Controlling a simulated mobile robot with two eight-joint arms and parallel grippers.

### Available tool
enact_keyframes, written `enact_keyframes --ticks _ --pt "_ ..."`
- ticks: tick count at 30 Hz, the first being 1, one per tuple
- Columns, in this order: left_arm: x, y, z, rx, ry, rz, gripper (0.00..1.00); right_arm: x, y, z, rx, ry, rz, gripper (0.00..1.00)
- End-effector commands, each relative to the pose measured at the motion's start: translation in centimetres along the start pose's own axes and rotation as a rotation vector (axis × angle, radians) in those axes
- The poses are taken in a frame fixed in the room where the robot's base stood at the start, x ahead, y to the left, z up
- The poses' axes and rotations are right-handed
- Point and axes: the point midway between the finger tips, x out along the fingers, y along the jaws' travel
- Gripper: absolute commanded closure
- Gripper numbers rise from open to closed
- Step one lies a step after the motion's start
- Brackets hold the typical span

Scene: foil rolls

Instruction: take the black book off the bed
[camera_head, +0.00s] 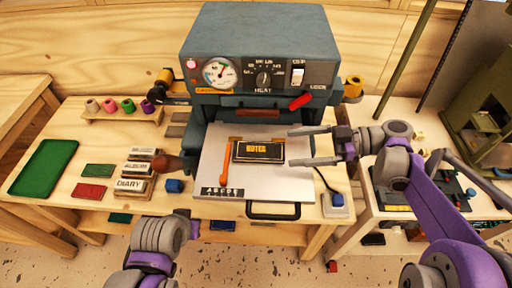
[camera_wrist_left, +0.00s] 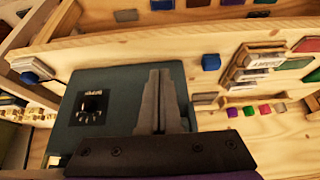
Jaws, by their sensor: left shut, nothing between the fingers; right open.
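The black book (camera_head: 258,151), with gold lettering on its cover, lies flat on the light grey bed (camera_head: 208,160) of the blue-grey foil press (camera_head: 262,40). My right gripper (camera_head: 291,147) is open and empty. Its two fingers point left, with their tips close to the book's right edge; I cannot tell whether they touch it. My left gripper (camera_wrist_left: 162,98) shows in the left wrist view with its fingers together and nothing between them. In the head view my left arm comes in at the lower left, and its fingertips are not clear there.
The bed has a black front handle (camera_head: 273,210). A brown-knobbed lever (camera_head: 168,163) stands left of it. The press head overhangs the bed's back.

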Motion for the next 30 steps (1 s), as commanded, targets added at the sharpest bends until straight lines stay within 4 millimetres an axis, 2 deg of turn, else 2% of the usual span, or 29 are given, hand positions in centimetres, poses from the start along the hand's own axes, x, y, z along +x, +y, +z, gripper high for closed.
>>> enact_keyframes --ticks 3,8,18,27,30 --pt "-0.1 0.0 -0.2 0.0 0.002 0.0 1.0 1.8 0.0 -0.1 -0.001 0.0 -0.002 0.0" --pt "-0.2 0.0 -0.3 0.0 0.003 0.0 1.0 2.8 0.1 0.0 -0.001 0.0 -0.001 0.0" --pt "-0.7 0.0 -0.9 0.0 0.008 0.0 1.0 7.3 0.2 0.5 -0.001 0.0 -0.001 0.0" --pt "-0.7 0.0 -0.9 0.0 0.008 0.0 1.0 7.8 0.3 0.6 0.0 -0.001 0.001 0.0" --pt "-0.7 0.0 -0.8 0.0 0.008 0.0 1.0 7.8 0.3 0.6 0.0 -0.001 0.001 0.18"
